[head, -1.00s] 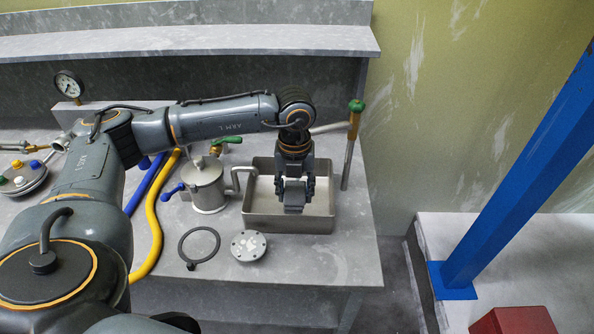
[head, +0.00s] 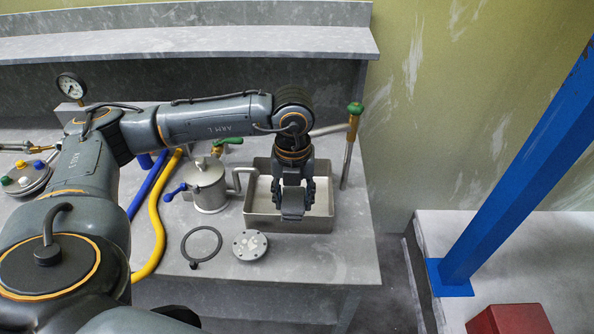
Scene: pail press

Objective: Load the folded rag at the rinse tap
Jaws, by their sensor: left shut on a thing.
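My left gripper (head: 292,208) points down over the metal basin (head: 262,224) on the bench. It is shut on a small grey folded piece, which looks like the rag (head: 292,212). The rag hangs between the fingers, over the basin's opening; I cannot tell whether it touches the basin floor. The rinse tap (head: 349,146), a tall pipe with a green top and a spout, stands at the basin's right side. The spout runs behind my left wrist, so its end is hidden. My right gripper is not in view.
Left of the basin stands a metal pot (head: 207,186) with a blue-handled valve. A black ring (head: 201,246) and a round flange plate (head: 250,246) lie in front. Yellow (head: 156,220) and blue hoses cross the bench. A blue post (head: 510,165) rises at right.

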